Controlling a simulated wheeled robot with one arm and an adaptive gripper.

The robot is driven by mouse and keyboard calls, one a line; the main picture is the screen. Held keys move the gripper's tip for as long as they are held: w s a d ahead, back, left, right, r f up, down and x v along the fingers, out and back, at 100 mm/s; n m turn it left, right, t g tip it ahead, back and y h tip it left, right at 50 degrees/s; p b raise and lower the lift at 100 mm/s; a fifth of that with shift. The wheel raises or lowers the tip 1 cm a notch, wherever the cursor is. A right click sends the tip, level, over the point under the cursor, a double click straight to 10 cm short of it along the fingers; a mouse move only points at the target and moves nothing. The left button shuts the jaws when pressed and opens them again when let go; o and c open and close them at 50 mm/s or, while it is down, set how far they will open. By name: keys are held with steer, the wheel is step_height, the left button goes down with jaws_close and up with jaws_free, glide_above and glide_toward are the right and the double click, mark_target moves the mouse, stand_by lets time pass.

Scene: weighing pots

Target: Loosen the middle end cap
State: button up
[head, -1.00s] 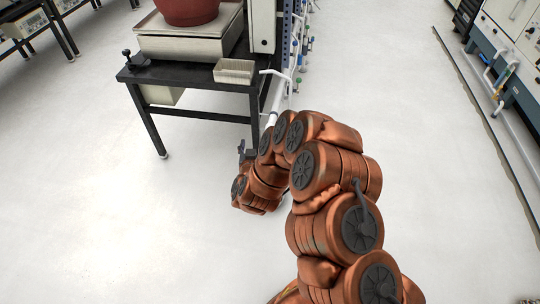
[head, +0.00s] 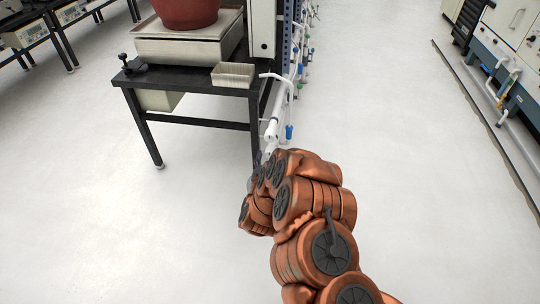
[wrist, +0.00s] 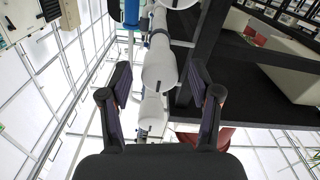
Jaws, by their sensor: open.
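White pipe stubs with rounded end caps stand in a row in the wrist view. The middle end cap (wrist: 160,68) lies between the two fingers as pictured; whether they touch it I cannot tell. One white cap (wrist: 177,3) is cut off at the top edge, and another (wrist: 152,112) sits lower in the picture. My gripper (wrist: 160,82) is open, with a dark finger on each side of the row. In the head view my copper-coloured arm hides most of the gripper, and a white pipe end (head: 271,129) shows just beyond it.
A black table (head: 190,83) carries a scale (head: 188,46) with a red pot (head: 185,12) and a small metal tray (head: 233,74). A blue fitting (head: 289,132) hangs near the pipes. A black frame stands close to the right finger in the wrist view. Open floor surrounds my arm.

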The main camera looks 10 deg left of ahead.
steer(key=shift+w, duration=1.05)
steer(key=shift+c, duration=0.2)
steer(key=c, duration=1.1)
steer(key=shift+r, duration=0.15)
